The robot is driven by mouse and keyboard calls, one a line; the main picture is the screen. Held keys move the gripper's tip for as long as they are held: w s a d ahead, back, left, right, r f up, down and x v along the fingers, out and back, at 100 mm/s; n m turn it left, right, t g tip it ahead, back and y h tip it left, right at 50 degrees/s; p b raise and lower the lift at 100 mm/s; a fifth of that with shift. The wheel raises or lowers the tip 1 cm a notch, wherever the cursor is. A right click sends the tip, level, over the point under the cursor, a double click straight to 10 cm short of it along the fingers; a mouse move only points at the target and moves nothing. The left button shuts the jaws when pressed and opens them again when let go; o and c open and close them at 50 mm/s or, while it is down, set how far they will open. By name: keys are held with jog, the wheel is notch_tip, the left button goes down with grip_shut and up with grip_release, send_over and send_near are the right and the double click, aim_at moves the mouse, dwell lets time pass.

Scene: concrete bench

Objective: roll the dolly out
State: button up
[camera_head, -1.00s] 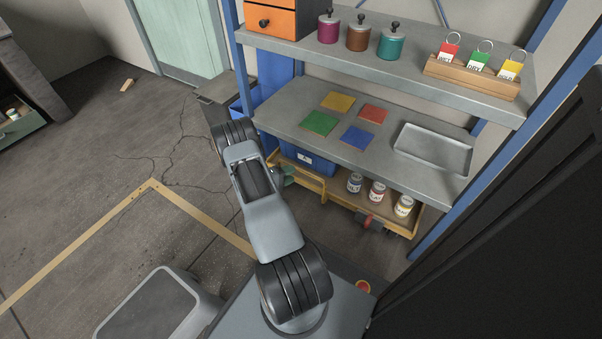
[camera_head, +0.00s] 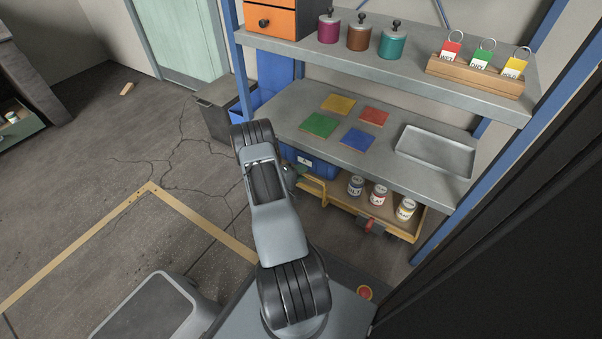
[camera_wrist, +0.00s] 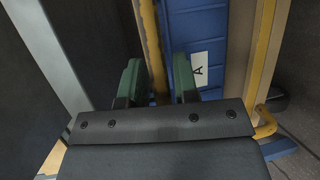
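The dolly (camera_head: 325,195) is a low yellow-framed cart on the floor under the shelf. It carries a blue crate (camera_head: 318,163) at its left and several labelled cans (camera_head: 379,195) at its right. My gripper (camera_wrist: 158,78) shows two green fingers standing apart in the wrist view. A yellow bar (camera_wrist: 149,35) of the dolly runs between them; I cannot tell whether either finger touches it. The blue crate also shows in the wrist view (camera_wrist: 205,50), with a white label marked A. In the head view my arm hides most of the gripper and the dolly's left end.
The shelf's lower board (camera_head: 290,110) overhangs the dolly, with coloured tiles and a grey tray (camera_head: 436,150) on it. A grey bin (camera_head: 218,108) stands left of the shelf. A grey step (camera_head: 150,310) sits at bottom left. The taped floor (camera_head: 110,240) is clear.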

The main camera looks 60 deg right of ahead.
grip_shut()
